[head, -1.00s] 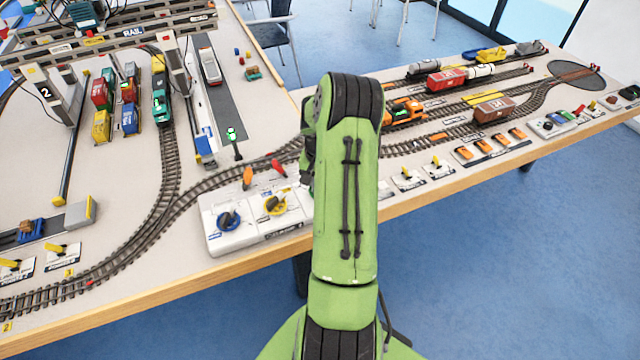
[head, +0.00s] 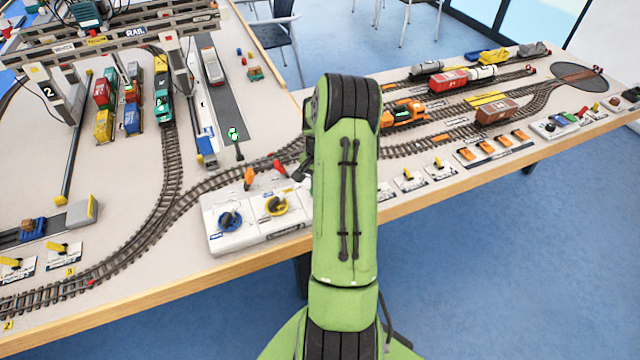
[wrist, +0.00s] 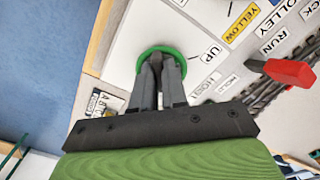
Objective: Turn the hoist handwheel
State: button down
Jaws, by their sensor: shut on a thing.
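A green handwheel (wrist: 178,52) sits on a white control panel (wrist: 130,32) in the wrist view, beside labels reading HOIST and UP. My gripper (wrist: 160,62) is over the wheel, its fingers close together inside the green rim and shut on the wheel's middle part. The fingers hide the hub. In the head view my green arm hides the gripper and this wheel. The left part of the panel (head: 215,243) shows there with a blue handwheel (head: 230,220) and a yellow handwheel (head: 276,206).
A red lever (wrist: 290,72) stands right of the wheel in the wrist view. Railway track (head: 190,198) runs close behind the panel. The grey gantry (head: 120,42) stands at the back left.

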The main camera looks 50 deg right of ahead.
jog(key=c, duration=1.2)
grip_release()
jog(key=shift+o, duration=0.2)
notch_tip(320, 180, up, 16)
jog(key=p, duration=0.3)
jog(key=shift+f, duration=0.1)
